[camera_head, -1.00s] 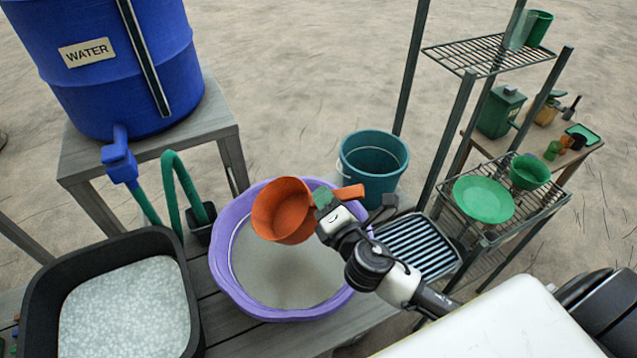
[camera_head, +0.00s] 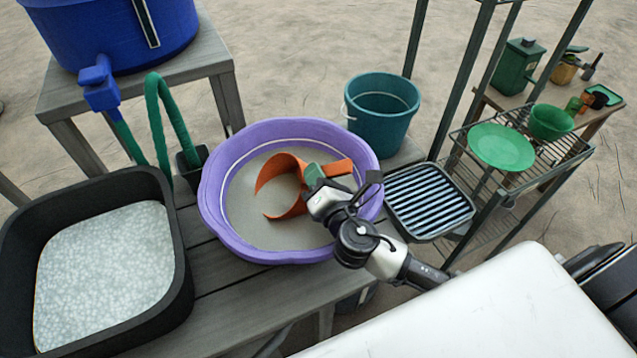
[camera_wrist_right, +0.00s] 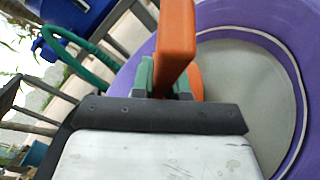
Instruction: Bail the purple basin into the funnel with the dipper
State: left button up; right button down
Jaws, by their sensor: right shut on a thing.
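The purple basin (camera_head: 213,207) stands on the grey slatted bench and holds a greyish liquid. The orange dipper (camera_head: 284,166) is inside the basin, its cup partly sunk in the liquid so that only part of its rim and wall shows. My right gripper (camera_head: 318,176) is shut on the dipper's handle above the basin's right half. In the right wrist view the orange handle (camera_wrist_right: 175,45) stands between the green fingertips, with the purple basin (camera_wrist_right: 225,12) to the right. My left gripper is not in view. I see no funnel that I can identify.
A black tub (camera_head: 180,290) of pale, speckled contents stands left of the basin. A teal bucket (camera_head: 382,120) stands behind, and a ribbed tray (camera_head: 430,202) lies to the right. A green hose (camera_head: 158,125) and blue water barrel (camera_head: 110,35) are at the back left.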

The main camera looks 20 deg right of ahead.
pick_arm(q)
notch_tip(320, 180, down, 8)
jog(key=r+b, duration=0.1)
jog(key=b, duration=0.5)
pick_arm(e)
notch_tip(320, 180, down, 7)
jog(key=m, duration=0.4)
jog(key=shift+g, duration=0.3)
notch_tip(320, 180, up, 6)
jog(key=p, duration=0.5)
jog(key=shift+s+d+f, duration=0.15)
jog(key=shift+f, duration=0.1)
jog(key=shift+m, duration=0.8)
jog(key=w+r+p, duration=0.2)
jog(key=r+p, duration=0.2)
jog(key=shift+w+d+r, duration=0.2)
jog(key=shift+w+d, duration=0.2)
pick_arm(q)
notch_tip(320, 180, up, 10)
jog(key=p, duration=0.2)
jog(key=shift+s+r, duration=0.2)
pick_arm(e)
jog(key=r+m, duration=0.1)
jog(key=d+r+m, duration=0.1)
jog(key=r+m, duration=0.1)
jog(key=shift+s+d+r, duration=0.15)
jog(key=shift+s+r, duration=0.2)
jog(key=shift+s, duration=0.15)
